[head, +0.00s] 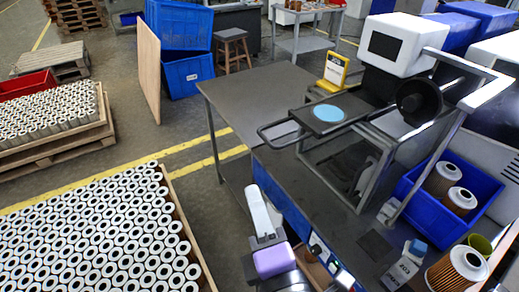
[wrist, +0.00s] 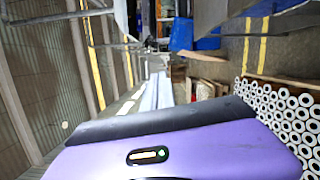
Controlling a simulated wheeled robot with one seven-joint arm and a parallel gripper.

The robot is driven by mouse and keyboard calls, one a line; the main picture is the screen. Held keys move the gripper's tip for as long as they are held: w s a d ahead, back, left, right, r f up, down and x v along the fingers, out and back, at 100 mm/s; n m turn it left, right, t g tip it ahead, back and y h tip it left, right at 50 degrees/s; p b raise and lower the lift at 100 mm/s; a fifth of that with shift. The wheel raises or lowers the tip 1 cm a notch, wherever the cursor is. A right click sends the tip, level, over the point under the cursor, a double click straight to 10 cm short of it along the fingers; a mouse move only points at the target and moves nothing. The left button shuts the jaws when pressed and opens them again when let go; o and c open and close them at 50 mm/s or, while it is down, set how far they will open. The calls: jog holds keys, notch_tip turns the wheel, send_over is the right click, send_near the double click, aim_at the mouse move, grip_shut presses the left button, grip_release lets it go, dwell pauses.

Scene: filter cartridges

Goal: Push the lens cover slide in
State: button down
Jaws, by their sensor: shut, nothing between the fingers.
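The likely lens cover slide is a dark flat plate with a light blue disc (head: 328,113), on the bench fixture at the centre right of the head view. A thin dark loop handle (head: 272,142) projects from the fixture's left side. I cannot tell for certain which part is the slide, or how far out it stands. My gripper (head: 255,192) has pale fingers and a purple body, and is left of the bench's front, apart from the fixture. Its fingers also show shut and empty in the wrist view (wrist: 157,82). The slide is not identifiable in the wrist view.
A white device with a black round lens (head: 418,100) stands behind the fixture. A blue bin (head: 478,216) with cartridges is to the right. A yellow sign (head: 333,72) stands behind the plate. Rows of cartridges (head: 95,240) fill the lower left. The grey tabletop (head: 250,100) is clear.

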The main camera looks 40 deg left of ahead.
aim_at(341, 120)
jog(key=w+a+r+p, duration=0.1)
jog(key=w+a+p, duration=0.2)
jog(key=w, duration=0.6)
jog(key=a, duration=0.2)
jog(key=shift+w+a, duration=0.15)
jog(key=shift+a, duration=0.2)
jog(key=w+d+b, duration=0.2)
jog(key=w+b, duration=0.4)
jog(key=w+d+b, duration=0.3)
jog(key=w+b, duration=0.3)
jog(key=b, duration=0.1)
jog(key=w+d+b, duration=0.2)
jog(key=w+b, duration=0.4)
jog(key=shift+w+d+f, duration=0.15)
jog(key=shift+w+d, duration=0.1)
jog(key=shift+d, duration=0.1)
jog(key=shift+w+d+b, duration=0.35)
jog(key=shift+w+b, duration=0.45)
jog(key=shift+b, duration=0.1)
jog(key=shift+w+d+r, duration=0.1)
jog(key=shift+w+r, duration=0.1)
jog(key=shift+r, duration=0.05)
